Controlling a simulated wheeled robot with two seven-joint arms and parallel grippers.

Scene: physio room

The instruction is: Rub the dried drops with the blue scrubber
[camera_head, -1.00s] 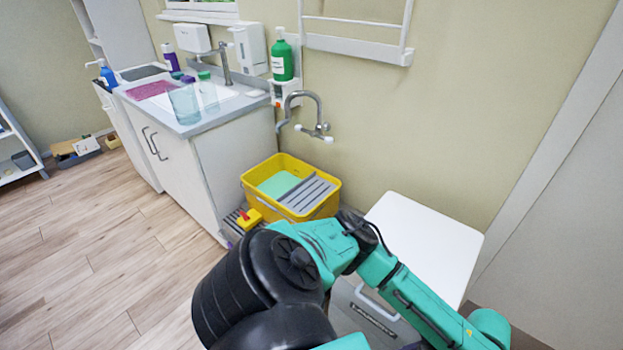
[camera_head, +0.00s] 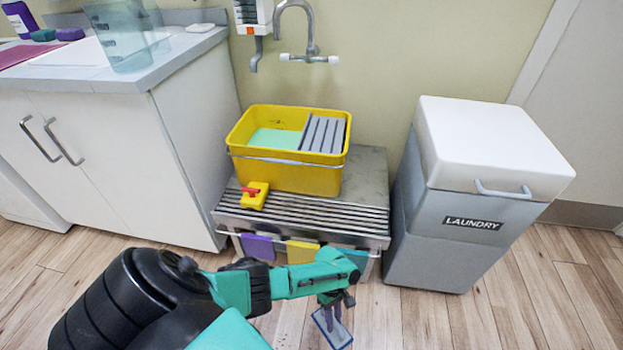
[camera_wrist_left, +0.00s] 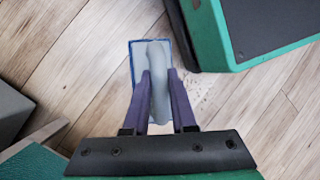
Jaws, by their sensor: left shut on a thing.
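The blue scrubber (camera_head: 341,335) has a pale pad with a blue rim and shows at the bottom of the head view. My left gripper (camera_head: 331,316) is shut on it. In the left wrist view the purple fingers (camera_wrist_left: 161,92) close on both sides of the scrubber's grey handle (camera_wrist_left: 158,70), with the blue-rimmed pad (camera_wrist_left: 138,50) beyond. The scrubber is over the wooden floor; I cannot tell whether it touches. Small faint specks, perhaps the dried drops (camera_wrist_left: 205,88), lie on the floor right of the scrubber in the wrist view. My right gripper is not in view.
A slatted metal bench (camera_head: 365,185) holds a yellow bucket (camera_head: 290,177) and a small yellow-red item (camera_head: 254,195). Coloured cloths (camera_head: 302,251) hang at its front. A grey laundry bin (camera_head: 430,235) stands right, a white sink cabinet (camera_head: 120,150) left. Floor in front is open.

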